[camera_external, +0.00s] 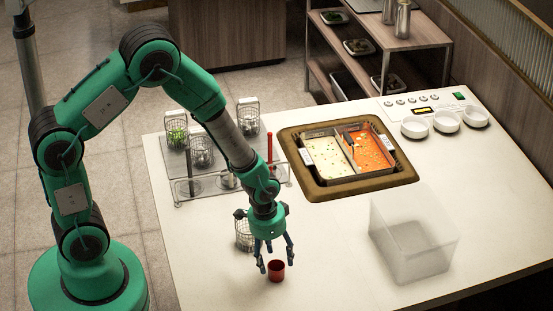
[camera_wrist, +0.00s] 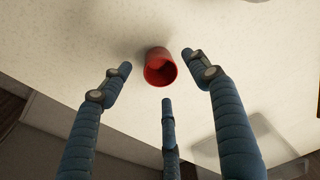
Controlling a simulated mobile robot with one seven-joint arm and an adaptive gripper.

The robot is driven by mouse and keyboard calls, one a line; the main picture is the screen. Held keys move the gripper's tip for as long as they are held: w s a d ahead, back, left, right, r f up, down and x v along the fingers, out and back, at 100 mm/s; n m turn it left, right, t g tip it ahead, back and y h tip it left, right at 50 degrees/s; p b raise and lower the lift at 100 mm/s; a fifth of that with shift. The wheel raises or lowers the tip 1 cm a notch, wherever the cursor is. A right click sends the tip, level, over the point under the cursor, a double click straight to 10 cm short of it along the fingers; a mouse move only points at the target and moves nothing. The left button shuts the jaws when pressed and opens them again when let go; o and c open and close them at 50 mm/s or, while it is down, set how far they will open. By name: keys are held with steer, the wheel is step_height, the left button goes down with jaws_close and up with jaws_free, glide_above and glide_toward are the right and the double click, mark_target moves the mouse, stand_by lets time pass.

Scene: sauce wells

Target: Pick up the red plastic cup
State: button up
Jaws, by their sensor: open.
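The red plastic cup (camera_external: 276,271) stands upright on the white counter, just below my gripper (camera_external: 275,262) in the external view. In the wrist view the red plastic cup (camera_wrist: 160,67) lies beyond the fingertips, with its open mouth facing the camera. My gripper (camera_wrist: 158,80) has three blue fingers, spread apart and empty. Two fingertips are to the left and right of the cup in the picture and one is below it. I cannot tell whether any finger touches the cup.
A wire basket (camera_external: 244,236) is close behind my gripper. A rack with baskets (camera_external: 202,152) stands at the back left. A clear bin (camera_external: 412,265) stands to the right. The front left counter (camera_external: 215,285) is clear.

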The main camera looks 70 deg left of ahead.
mark_target(276, 268)
steer(key=shift+w+f+b, duration=0.2)
steer(key=shift+f+b, duration=0.15)
steer(key=shift+f, duration=0.95)
steer(key=shift+w+f+b, duration=0.15)
steer(key=shift+f+b, duration=0.2)
steer(key=shift+f, duration=0.95)
steer(key=c, duration=1.3)
